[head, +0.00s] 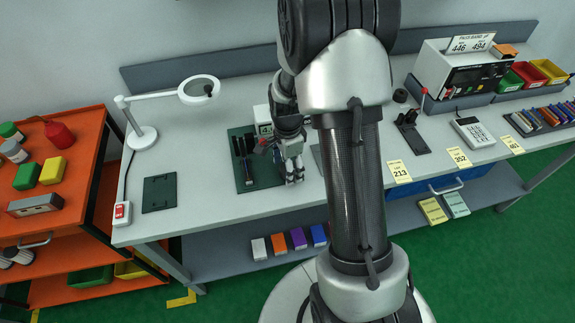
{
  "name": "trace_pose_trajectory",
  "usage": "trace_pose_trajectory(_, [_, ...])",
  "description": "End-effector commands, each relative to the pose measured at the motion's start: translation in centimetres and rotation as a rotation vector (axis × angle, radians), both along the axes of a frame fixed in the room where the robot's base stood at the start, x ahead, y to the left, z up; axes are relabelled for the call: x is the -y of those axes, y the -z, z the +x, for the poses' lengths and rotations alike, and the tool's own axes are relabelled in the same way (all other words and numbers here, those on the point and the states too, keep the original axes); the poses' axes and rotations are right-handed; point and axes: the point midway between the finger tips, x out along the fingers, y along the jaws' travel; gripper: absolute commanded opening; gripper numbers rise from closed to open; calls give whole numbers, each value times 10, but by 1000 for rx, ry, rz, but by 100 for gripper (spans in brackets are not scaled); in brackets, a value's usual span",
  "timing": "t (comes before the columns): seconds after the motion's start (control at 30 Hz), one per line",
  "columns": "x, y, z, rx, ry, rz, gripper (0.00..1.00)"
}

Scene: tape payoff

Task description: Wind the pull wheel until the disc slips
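My gripper (293,176) points down over the right end of a dark green base plate (248,183) on the bench, beside the fixture standing on it. Dark upright parts (241,146) stand on the plate's left half. A small red part (261,146) shows just left of my gripper. The pull wheel and the disc cannot be made out; my gripper and arm cover much of the fixture's right side. The fingers are small and partly overlapped in view, so whether they are open or touching anything cannot be told.
A magnifier lamp (143,136) and a dark green mat (159,193) lie to the left. A small white box (263,118) stands behind my gripper. A dark stand (412,132) and a calculator-like keypad (473,132) are right of my arm. The bench between mat and plate is clear.

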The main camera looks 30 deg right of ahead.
Motion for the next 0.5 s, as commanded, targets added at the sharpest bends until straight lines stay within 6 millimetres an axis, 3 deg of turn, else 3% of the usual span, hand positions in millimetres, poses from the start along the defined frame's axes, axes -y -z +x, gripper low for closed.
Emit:
trace_pose_trajectory(0.17, [0,-23,1,5,0,-1,62])
trace_pose_trajectory(0.5, [0,-93,1,5,0,-1,62])
